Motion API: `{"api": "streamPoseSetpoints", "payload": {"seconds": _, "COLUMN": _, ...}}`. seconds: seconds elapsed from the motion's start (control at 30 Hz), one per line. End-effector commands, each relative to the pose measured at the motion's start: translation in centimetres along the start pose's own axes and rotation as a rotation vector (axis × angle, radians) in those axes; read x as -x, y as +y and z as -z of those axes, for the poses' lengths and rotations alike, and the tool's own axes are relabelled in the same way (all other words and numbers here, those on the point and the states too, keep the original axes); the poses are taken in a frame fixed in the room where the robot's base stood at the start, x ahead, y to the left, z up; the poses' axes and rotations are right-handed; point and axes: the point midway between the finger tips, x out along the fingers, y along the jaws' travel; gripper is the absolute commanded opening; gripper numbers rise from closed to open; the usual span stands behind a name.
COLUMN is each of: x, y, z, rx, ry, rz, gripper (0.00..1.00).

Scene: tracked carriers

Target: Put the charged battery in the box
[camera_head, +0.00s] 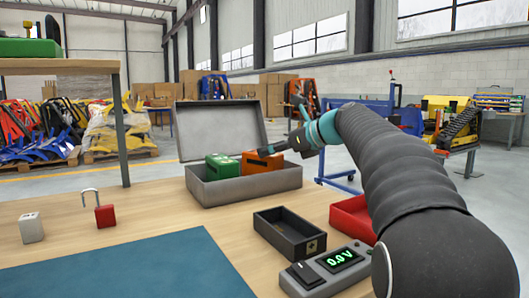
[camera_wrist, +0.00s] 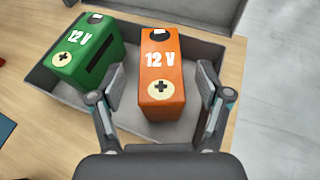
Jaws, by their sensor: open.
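A grey box (camera_head: 250,188) with its lid (camera_head: 222,129) raised stands on the wooden table; its wall also shows in the wrist view (camera_wrist: 80,113). A green battery (camera_head: 222,165) marked 12 V stands inside at the left, also in the wrist view (camera_wrist: 87,55). An orange battery (camera_head: 257,162), also marked 12 V, stands upright beside it, also in the wrist view (camera_wrist: 161,85). My gripper (camera_wrist: 163,88) is open, with one finger on each side of the orange battery; contact cannot be told. In the head view my gripper (camera_head: 268,151) reaches over the box from the right.
A meter (camera_head: 328,270) reading 0.0 V lies at the front, beside an empty-looking dark tray (camera_head: 275,240). A red tray (camera_head: 350,215) is partly behind my arm. A red open padlock (camera_head: 105,215), a white block (camera_head: 31,228) and a blue mat (camera_head: 130,270) are at left.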

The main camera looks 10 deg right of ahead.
Motion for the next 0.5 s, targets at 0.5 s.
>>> {"api": "streamPoseSetpoints", "payload": {"seconds": 0.5, "x": 7.9, "y": 0.0, "z": -0.1, "rx": -0.001, "ry": -0.001, "rz": 0.002, "gripper": 0.77}}
